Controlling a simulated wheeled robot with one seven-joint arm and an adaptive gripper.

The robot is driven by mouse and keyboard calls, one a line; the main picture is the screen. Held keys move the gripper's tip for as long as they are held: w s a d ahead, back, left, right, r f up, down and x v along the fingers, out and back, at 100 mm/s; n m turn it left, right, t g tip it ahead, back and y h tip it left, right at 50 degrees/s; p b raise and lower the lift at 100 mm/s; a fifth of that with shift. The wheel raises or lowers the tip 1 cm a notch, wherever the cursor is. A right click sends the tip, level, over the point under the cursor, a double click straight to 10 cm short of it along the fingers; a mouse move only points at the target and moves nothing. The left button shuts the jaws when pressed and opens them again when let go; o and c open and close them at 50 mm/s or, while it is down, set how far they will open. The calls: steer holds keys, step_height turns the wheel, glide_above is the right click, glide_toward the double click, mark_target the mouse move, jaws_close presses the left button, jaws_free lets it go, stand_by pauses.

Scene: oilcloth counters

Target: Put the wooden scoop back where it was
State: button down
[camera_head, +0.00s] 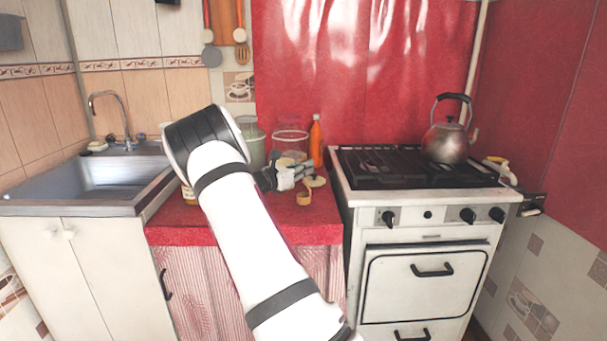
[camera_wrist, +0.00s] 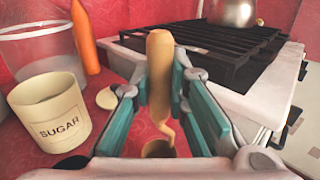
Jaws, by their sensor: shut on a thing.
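The wooden scoop (camera_wrist: 159,75) stands between the two teal finger pads of my gripper (camera_wrist: 162,100) in the wrist view, with its rounded handle up and its bowl low near my palm. My gripper is shut on it. In the head view my gripper (camera_head: 290,178) is over the red counter, and the scoop's tan bowl (camera_head: 304,198) shows just below it. A cream canister marked SUGAR (camera_wrist: 48,118) stands open to the left of my gripper in the wrist view.
A clear container (camera_head: 290,140), an orange bottle (camera_head: 316,142) and a glass jar (camera_head: 252,142) stand at the counter's back. The stove (camera_head: 350,192) with a kettle (camera_head: 446,142) is close on the right. The red counter's (camera_head: 290,232) front strip is clear.

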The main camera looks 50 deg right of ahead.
steer(key=shift+f, duration=0.75)
steer(key=c, duration=1.6)
jaws_free()
steer(key=shift+o, duration=0.2)
